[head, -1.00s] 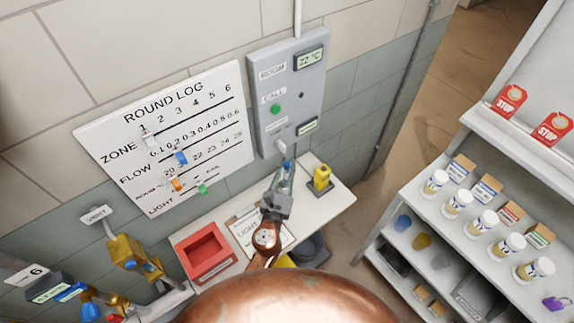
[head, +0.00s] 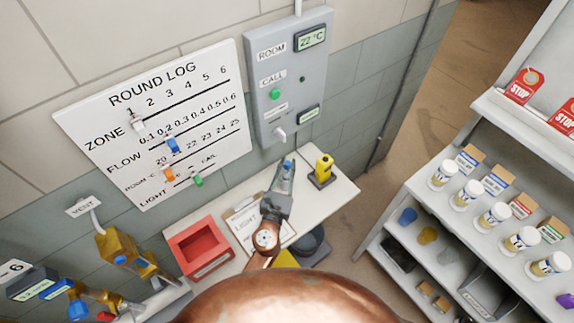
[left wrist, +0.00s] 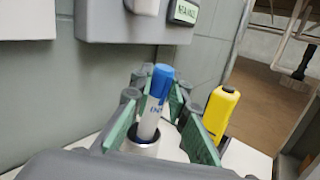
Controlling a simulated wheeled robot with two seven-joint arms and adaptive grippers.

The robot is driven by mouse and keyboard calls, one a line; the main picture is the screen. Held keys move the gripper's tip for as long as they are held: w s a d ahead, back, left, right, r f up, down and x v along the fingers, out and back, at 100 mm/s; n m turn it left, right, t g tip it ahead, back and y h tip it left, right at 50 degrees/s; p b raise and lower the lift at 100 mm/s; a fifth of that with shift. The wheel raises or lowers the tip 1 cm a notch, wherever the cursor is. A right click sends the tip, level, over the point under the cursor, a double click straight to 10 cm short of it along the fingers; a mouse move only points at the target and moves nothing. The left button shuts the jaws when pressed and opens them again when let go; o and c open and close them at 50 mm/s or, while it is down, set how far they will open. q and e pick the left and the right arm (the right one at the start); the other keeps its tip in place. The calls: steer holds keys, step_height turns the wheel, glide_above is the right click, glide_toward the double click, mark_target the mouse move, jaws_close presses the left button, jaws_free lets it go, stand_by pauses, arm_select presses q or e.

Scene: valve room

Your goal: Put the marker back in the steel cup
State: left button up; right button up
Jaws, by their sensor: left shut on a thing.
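The marker (left wrist: 154,103), white with a blue cap, stands nearly upright between the green fingers of my left gripper (left wrist: 155,112). The gripper is shut on it. In the left wrist view the steel cup (left wrist: 142,149) is directly below, and the marker's lower end shows at its mouth. I cannot tell how deep it sits or whether it touches the cup. In the head view my left gripper (head: 287,172) is over the wall table, with the blue cap (head: 289,164) at its tip; the cup is not clearly visible there. My right gripper is not in view.
A yellow device (head: 322,169) stands close to the right of my gripper. A clipboard (head: 241,217) and red tray (head: 201,250) lie to the left. The grey wall panel (head: 289,85) with a lever is just behind. A shelf of jars (head: 493,216) stands at right.

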arm_select(q)
steer(key=o, duration=0.9)
steer(key=v, duration=1.2)
stand_by(0.4)
